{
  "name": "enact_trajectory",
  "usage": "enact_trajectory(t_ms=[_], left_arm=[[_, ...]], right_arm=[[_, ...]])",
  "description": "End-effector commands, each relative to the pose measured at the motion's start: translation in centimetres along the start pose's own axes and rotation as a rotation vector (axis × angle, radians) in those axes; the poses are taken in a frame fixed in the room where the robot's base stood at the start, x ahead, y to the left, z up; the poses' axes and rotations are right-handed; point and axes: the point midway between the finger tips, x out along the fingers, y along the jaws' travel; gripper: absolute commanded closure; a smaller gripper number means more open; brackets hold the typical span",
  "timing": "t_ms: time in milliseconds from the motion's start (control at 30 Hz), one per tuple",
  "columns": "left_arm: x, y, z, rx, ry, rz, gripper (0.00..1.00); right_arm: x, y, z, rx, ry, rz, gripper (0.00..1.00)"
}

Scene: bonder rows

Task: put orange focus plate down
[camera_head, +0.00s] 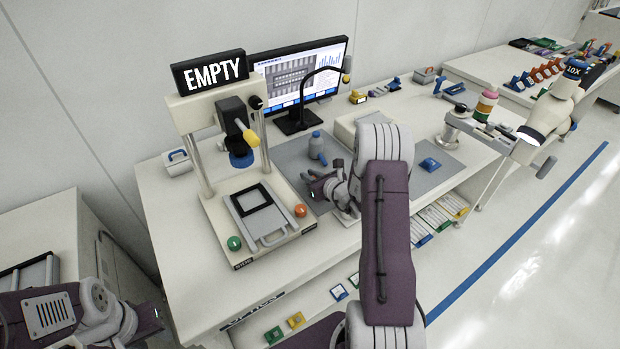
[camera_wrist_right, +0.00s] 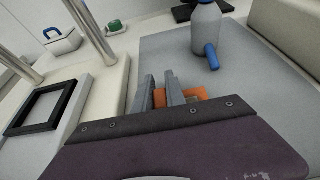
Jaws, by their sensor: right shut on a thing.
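The orange focus plate (camera_wrist_right: 188,96) shows in the right wrist view between the grey fingers of my right gripper (camera_wrist_right: 170,92). The right gripper is shut on it, over the grey mat (camera_wrist_right: 150,52). I cannot tell whether the plate touches the mat. In the head view my right gripper (camera_head: 316,190) is low over the mat's left part, and the plate is too small to make out there. My left arm shows at the lower left of the head view; its fingertips are not clearly seen.
A grey bottle with blue parts (camera_head: 316,147) stands on the mat behind my right gripper. The bonder (camera_head: 252,222), with an EMPTY sign and a black frame (camera_wrist_right: 44,104), stands left. A blue item (camera_head: 429,164) lies at the mat's right. The mat's middle is partly hidden by my arm.

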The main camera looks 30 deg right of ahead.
Motion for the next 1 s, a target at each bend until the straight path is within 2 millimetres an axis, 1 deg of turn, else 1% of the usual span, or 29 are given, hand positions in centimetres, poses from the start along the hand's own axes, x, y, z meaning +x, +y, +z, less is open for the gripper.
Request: enact_trajectory(t_ms=[33, 67, 300, 467, 500, 533, 567, 867, 933, 1000], left_arm=[[0.0, 0.0, 0.0, 0.000, 0.000, 0.000, 0.64], [0.0, 0.0, 0.0, 0.000, 0.000, 0.000, 0.64], [0.0, 0.0, 0.0, 0.000, 0.000, 0.000, 0.64], [0.6, 0.0, 0.1, 0.000, 0.000, 0.000, 0.64], [0.4, 0.0, 0.0, 0.000, 0.000, 0.000, 0.64], [0.4, 0.0, 0.0, 0.000, 0.000, 0.000, 0.64], [0.4, 0.0, 0.0, 0.000, 0.000, 0.000, 0.64], [0.3, 0.0, 0.0, 0.000, 0.000, 0.000, 0.64], [-0.3, 0.0, 0.0, 0.000, 0.000, 0.000, 0.64], [0.0, 0.0, 0.0, 0.000, 0.000, 0.000, 0.64]], right_arm=[[0.2, 0.0, -0.6, 0.001, 0.001, 0.000, 1.00], [0.3, 0.0, -0.7, 0.000, 0.000, -0.001, 1.00], [0.3, 0.0, -0.8, -0.001, -0.002, -0.001, 1.00], [0.5, 0.0, -1.3, -0.001, -0.002, -0.001, 1.00], [0.4, 0.0, -1.1, -0.001, -0.001, -0.001, 0.73], [0.4, 0.0, -1.1, -0.001, -0.001, -0.001, 0.65], [0.4, 0.0, -1.1, -0.001, -0.001, -0.001, 0.62], [0.4, 0.0, -0.9, -0.001, -0.001, 0.000, 0.62], [0.2, 0.0, -0.5, 0.000, -0.001, 0.000, 0.62], [-0.5, -0.1, -0.7, 0.000, -0.001, -0.002, 0.62]])
